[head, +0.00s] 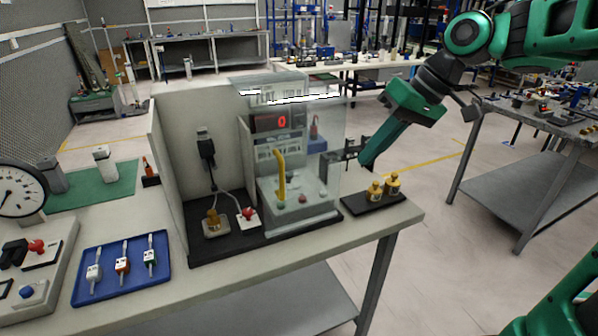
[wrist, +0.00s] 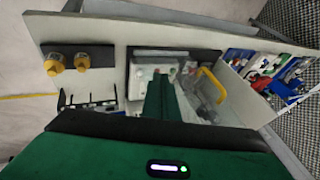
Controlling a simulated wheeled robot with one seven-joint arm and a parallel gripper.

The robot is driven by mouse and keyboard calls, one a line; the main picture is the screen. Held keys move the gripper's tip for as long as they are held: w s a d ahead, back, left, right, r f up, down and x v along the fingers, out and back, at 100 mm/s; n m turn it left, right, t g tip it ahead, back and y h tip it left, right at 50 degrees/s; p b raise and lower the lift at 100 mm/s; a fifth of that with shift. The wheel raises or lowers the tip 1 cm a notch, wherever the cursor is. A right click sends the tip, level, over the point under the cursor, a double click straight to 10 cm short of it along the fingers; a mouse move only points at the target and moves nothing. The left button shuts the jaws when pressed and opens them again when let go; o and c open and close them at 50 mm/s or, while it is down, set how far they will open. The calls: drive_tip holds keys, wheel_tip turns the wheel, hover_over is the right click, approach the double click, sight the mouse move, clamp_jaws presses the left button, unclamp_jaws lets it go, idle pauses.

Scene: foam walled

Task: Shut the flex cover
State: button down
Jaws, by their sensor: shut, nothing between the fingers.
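The flex cover (head: 328,150) is a clear panel with a yellow handle (head: 281,175), in front of a grey test machine with a red "0" display (head: 278,121). The handle is at the panel's left side in the head view. In the wrist view the handle (wrist: 213,86) is right of my fingers. The panel appears to stand out from the machine; its exact angle is hard to tell. My gripper (head: 364,164) is shut and empty, pointing down just right of the panel in the head view. Its closed fingers (wrist: 161,88) overlap the machine's base in the wrist view. Contact cannot be told.
Two brass weights (head: 384,187) stand on a black pad at the bench's right end. Pale walls (head: 176,140) enclose the fixture's left and back. A blue tray (head: 122,270) with several switches and a dial gauge (head: 17,190) are at left.

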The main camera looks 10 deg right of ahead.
sight(285, 150)
drive_tip(key=w+a+r+n+y, duration=0.1)
drive_tip(key=a+r+n+y, duration=0.15)
drive_tip(key=a+r, duration=0.2)
drive_tip(key=a+f, duration=0.8)
drive_tip(key=a, duration=0.2)
drive_tip(key=shift+f+n+g+h, duration=0.2)
drive_tip(key=shift+n+g+h, duration=0.15)
drive_tip(key=shift+g, duration=0.05)
